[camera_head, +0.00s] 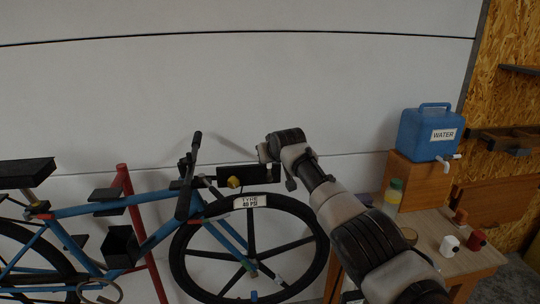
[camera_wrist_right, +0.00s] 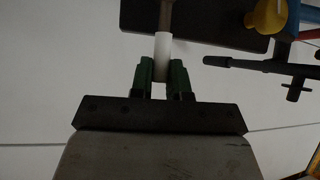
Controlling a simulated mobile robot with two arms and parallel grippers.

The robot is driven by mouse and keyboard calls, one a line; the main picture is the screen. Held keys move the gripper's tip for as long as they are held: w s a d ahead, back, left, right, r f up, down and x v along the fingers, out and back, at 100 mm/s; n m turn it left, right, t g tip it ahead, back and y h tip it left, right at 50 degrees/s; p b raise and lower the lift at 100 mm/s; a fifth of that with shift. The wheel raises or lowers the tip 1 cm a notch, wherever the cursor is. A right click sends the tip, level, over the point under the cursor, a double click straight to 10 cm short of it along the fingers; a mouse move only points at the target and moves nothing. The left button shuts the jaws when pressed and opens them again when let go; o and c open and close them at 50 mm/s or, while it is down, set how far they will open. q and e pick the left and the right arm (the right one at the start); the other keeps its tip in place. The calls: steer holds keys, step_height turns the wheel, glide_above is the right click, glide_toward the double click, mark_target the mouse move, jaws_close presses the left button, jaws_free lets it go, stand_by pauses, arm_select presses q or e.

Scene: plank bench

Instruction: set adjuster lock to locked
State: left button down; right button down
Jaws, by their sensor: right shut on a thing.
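My right gripper (camera_wrist_right: 162,78) has its green fingers shut around a pale rod (camera_wrist_right: 163,46), which looks like the handle of the adjuster lock. The rod runs past a dark rectangular box (camera_wrist_right: 197,18) at the top of the right wrist view. In the head view this black box (camera_head: 262,174) is beside the bicycle's handlebar, with a yellow knob (camera_head: 234,182) at its left. My right arm comes from the lower right, and its wrist (camera_head: 288,147) is above the box; the fingers are hidden there. My left gripper is not in view.
The blue bicycle (camera_head: 158,197) has a front wheel (camera_head: 317,243) just below the box and a black handlebar (camera_head: 188,172) close at the left. A wooden bench (camera_head: 425,231) at right bears a blue water jug (camera_head: 420,130), a bottle (camera_head: 393,193) and small blocks. The wall above is clear.

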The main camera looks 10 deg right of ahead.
steer(key=c, duration=1.1)
jaws_free()
steer(key=shift+a, duration=0.1)
steer(key=shift+s, duration=0.15)
steer(key=b+v, duration=0.4)
steer(key=v, duration=0.6)
steer(key=shift+s+b, duration=0.2)
steer(key=shift+b, duration=0.15)
steer(key=shift+r, duration=0.15)
